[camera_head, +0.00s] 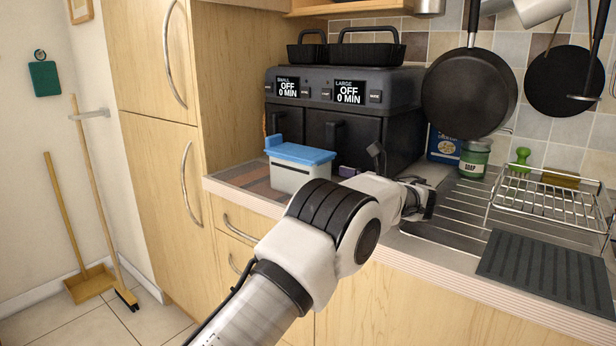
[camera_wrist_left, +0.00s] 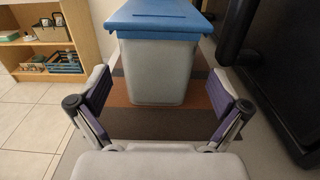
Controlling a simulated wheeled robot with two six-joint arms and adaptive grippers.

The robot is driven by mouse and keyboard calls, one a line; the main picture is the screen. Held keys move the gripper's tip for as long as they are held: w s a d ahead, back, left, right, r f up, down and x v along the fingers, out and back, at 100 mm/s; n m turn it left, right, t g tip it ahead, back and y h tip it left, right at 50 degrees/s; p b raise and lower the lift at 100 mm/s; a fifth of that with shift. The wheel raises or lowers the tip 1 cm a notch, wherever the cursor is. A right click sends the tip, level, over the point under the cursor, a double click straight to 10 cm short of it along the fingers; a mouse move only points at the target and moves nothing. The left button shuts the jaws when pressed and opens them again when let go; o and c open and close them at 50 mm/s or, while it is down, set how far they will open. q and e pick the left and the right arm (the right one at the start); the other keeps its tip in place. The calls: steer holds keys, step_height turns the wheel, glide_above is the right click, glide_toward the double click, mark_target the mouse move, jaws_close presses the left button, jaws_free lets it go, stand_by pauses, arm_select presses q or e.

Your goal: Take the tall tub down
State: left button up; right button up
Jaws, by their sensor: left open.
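A pale grey-white tub (camera_head: 297,178) with a blue lid stands upright on a brown striped mat (camera_head: 240,178) at the left end of the counter, in front of the black appliance. In the left wrist view the tub (camera_wrist_left: 158,72) is straight ahead, its base on the mat. My left gripper (camera_head: 360,163) lies to the right of the tub in the head view. In the left wrist view its two purple-padded fingers (camera_wrist_left: 163,92) are spread wide, one on each side of the view, with the tub beyond them and nothing held. My right gripper is not seen.
A black double-drawer appliance (camera_head: 345,105) stands close behind the tub, with dark trays on top. A soap jar (camera_head: 473,160), wire rack (camera_head: 545,200) and dark ridged mat (camera_head: 545,265) are to the right. Pans (camera_head: 470,92) hang above. Counter edge is close.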

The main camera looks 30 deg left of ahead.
mark_target(300, 173)
arm_select(q)
steer(key=a, duration=0.4)
steer(key=a+b, duration=0.1)
steer(key=a, duration=0.1)
steer(key=shift+w+a+f, duration=0.2)
steer(key=shift+a+f, duration=0.1)
steer(key=shift+a, duration=0.1)
steer(key=shift+d+r, duration=0.1)
steer(key=shift+r, duration=0.05)
steer(key=shift+c, duration=1.1)
steer(key=c, duration=0.9)
steer(key=shift+o, duration=0.2)
